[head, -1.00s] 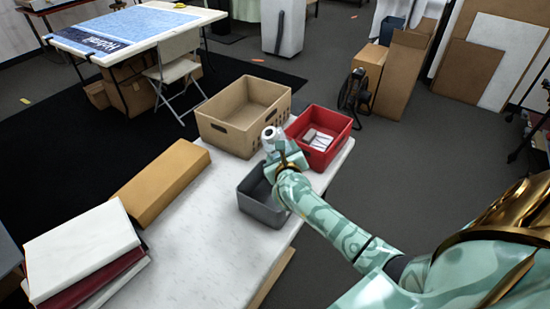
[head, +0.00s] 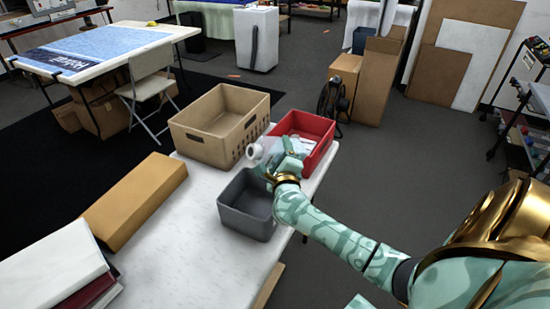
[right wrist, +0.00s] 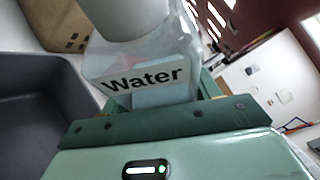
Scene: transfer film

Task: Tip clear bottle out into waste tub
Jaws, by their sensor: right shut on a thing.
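A clear bottle (head: 268,148) with a white cap end and a "Water" label is held in my right gripper (head: 284,163), which is shut on it. The bottle is tilted well over, its white end pointing left in the head view. In the right wrist view the clear bottle (right wrist: 140,62) shows its label close up against the gripper. A grey open tub (head: 236,212) stands on the table just below and in front of the bottle. Its visible inside looks empty. No marking shows which container is for waste. My left gripper is not in view.
A red bin (head: 324,146) with pale items stands behind my right gripper. A tan crate (head: 206,150) stands behind and left of the bottle. A brown box (head: 135,200) and stacked books (head: 60,265) lie on the left. The white table (head: 185,235) is clear between.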

